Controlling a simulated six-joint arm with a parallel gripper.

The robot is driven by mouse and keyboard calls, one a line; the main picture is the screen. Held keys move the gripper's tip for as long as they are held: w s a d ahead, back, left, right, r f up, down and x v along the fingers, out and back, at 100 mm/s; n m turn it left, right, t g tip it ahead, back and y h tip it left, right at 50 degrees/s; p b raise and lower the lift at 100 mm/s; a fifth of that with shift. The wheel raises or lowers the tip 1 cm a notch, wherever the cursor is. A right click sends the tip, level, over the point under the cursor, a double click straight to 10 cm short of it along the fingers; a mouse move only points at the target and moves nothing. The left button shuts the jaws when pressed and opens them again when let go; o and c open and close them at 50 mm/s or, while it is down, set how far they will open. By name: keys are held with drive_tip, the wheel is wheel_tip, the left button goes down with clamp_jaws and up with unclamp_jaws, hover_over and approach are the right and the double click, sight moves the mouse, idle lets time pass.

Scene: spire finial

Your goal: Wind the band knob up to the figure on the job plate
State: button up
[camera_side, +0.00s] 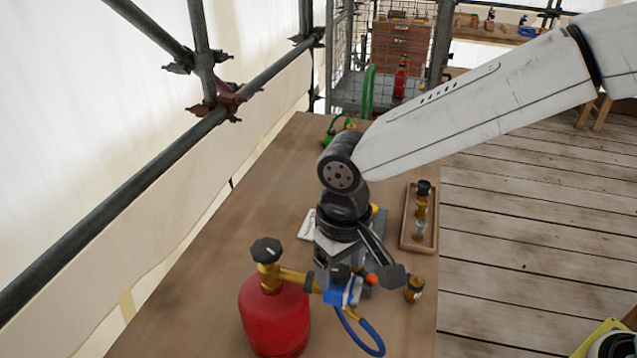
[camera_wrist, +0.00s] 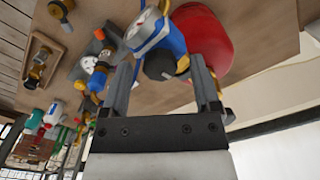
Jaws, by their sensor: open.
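A red gas cylinder (camera_side: 275,322) stands on the bench with a black knob (camera_side: 266,250) and brass valve on top. A blue regulator (camera_side: 345,293) joins its side, with a blue hose below. In the wrist view, the regulator (camera_wrist: 160,38) shows a white gauge (camera_wrist: 141,29) and a black knob (camera_wrist: 160,66) with a pale mark. My gripper (camera_side: 352,274) is over the regulator; in the wrist view its fingers (camera_wrist: 163,72) are open, one either side of this knob, with gaps visible. The cylinder (camera_wrist: 207,38) is behind the right finger. I cannot make out a job plate or any figure.
A wooden tray (camera_side: 404,240) with brass fittings lies at the bench's right edge, and a small brass fitting (camera_side: 414,290) stands right of the regulator. A white item (camera_side: 306,226) lies behind the gripper. Scaffold tubes (camera_side: 150,170) run along the left. The bench's middle left is clear.

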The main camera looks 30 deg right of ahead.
sight(342, 270)
drive_tip(key=shift+r, duration=0.15)
drive_tip(key=shift+r, duration=3.75)
drive_tip(key=shift+d, duration=0.1)
drive_tip(key=s+d+f+t, duration=0.1)
drive_tip(key=d+f, duration=0.3)
drive_tip(key=d, duration=0.4)
drive_tip(key=s+d+f+m, duration=0.1)
drive_tip(key=d+f, duration=0.3)
drive_tip(key=d, duration=0.5)
drive_tip(key=s+d+f+t, duration=0.1)
drive_tip(key=s+d+f, duration=0.2)
drive_tip(key=d, duration=0.6)
drive_tip(key=shift+s+f+m+t, duration=0.3)
drive_tip(key=shift+f+m, duration=0.1)
drive_tip(key=shift+f, duration=0.3)
